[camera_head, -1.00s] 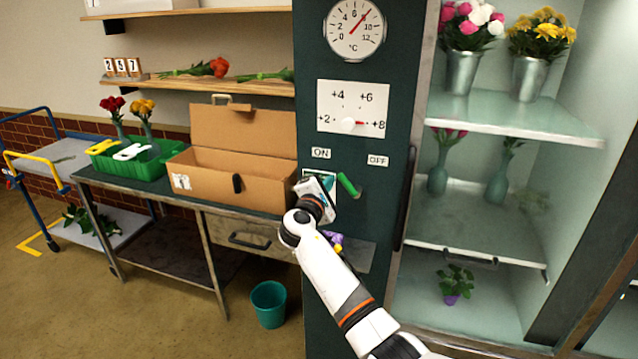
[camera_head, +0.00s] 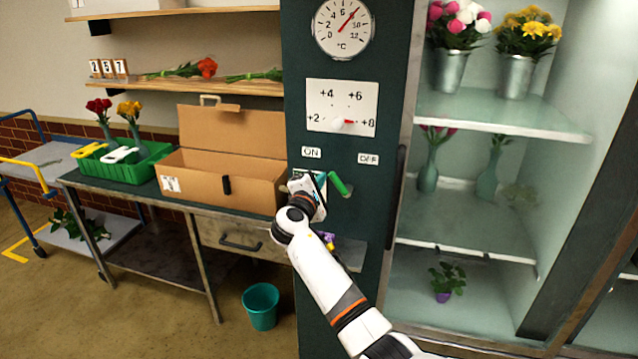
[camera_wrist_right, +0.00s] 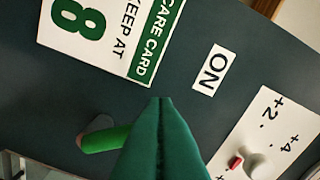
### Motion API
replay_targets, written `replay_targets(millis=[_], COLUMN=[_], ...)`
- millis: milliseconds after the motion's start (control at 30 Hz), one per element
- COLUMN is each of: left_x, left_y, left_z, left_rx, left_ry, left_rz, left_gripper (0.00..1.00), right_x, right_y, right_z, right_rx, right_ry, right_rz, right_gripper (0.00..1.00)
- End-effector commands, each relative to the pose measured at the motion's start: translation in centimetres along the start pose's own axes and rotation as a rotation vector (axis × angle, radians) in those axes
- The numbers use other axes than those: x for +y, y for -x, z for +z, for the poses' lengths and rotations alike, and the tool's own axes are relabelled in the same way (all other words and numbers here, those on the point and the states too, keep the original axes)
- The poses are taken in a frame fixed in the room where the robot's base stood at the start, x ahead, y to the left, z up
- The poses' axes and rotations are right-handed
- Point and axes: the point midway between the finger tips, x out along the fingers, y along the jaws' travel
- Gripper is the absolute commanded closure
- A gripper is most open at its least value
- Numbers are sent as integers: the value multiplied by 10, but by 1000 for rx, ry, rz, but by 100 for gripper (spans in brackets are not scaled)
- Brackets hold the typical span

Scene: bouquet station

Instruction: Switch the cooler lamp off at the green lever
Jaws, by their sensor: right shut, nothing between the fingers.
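The green lever (camera_head: 340,184) is on the dark green cooler panel, below and between the ON label (camera_head: 311,152) and the OFF label (camera_head: 368,159). It leans up and to the left, toward ON. My right gripper (camera_head: 321,187) is just left of the lever in the head view, in front of a card on the panel. In the right wrist view its dark green fingers (camera_wrist_right: 161,108) are shut and empty. The lever (camera_wrist_right: 106,139) shows to their left there, partly behind them; I cannot tell whether they touch. My left gripper is not in view.
A dial with a red pointer (camera_head: 343,122) and a round thermometer (camera_head: 344,27) are above the lever. A vertical door handle (camera_head: 396,190) is to its right, beside glass shelves of flowers. A cardboard box (camera_head: 217,183) stands on the table at left.

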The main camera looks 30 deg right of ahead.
Motion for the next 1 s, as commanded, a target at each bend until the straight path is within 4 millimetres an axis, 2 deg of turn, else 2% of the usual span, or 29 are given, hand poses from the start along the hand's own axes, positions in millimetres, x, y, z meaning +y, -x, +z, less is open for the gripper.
replay_targets(millis=[367,1000], left_x=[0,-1], left_y=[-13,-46], left_z=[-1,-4], left_rx=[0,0], left_ry=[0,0], left_rz=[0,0], left_gripper=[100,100], right_x=[-4,-5], right_y=[-1,-3], right_z=[-13,-59], right_rx=[2,2], right_ry=[-183,-788], right_rz=[8,41], right_gripper=[100,100])
